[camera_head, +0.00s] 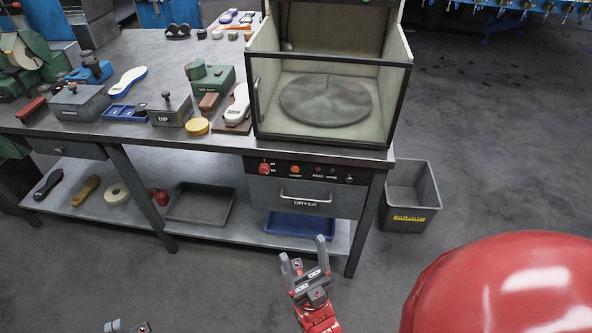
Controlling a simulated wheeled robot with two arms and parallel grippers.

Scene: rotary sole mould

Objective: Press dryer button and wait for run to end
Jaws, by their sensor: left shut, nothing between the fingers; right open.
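The dryer is a glass-fronted cabinet (397,95) on the bench's right end, with a dark round turntable (326,100) inside. Below it is a control strip (307,172) with a red knob (264,168), an orange button (295,170), small dark indicators and a black knob (349,179). A drawer front (306,199) under the strip reads "DRYER". My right gripper (305,262) is open and empty, in front of and below the drawer, apart from the controls. My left gripper (128,326) is shut at the bottom edge, mostly out of frame, far from the controls.
Moulds, white soles and small tools cover the bench (150,55) to the left. The lower shelf holds a black tray (200,203) and a blue tray (300,226). A grey bin (412,195) stands right of the bench. A large red rounded surface fills the lower right.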

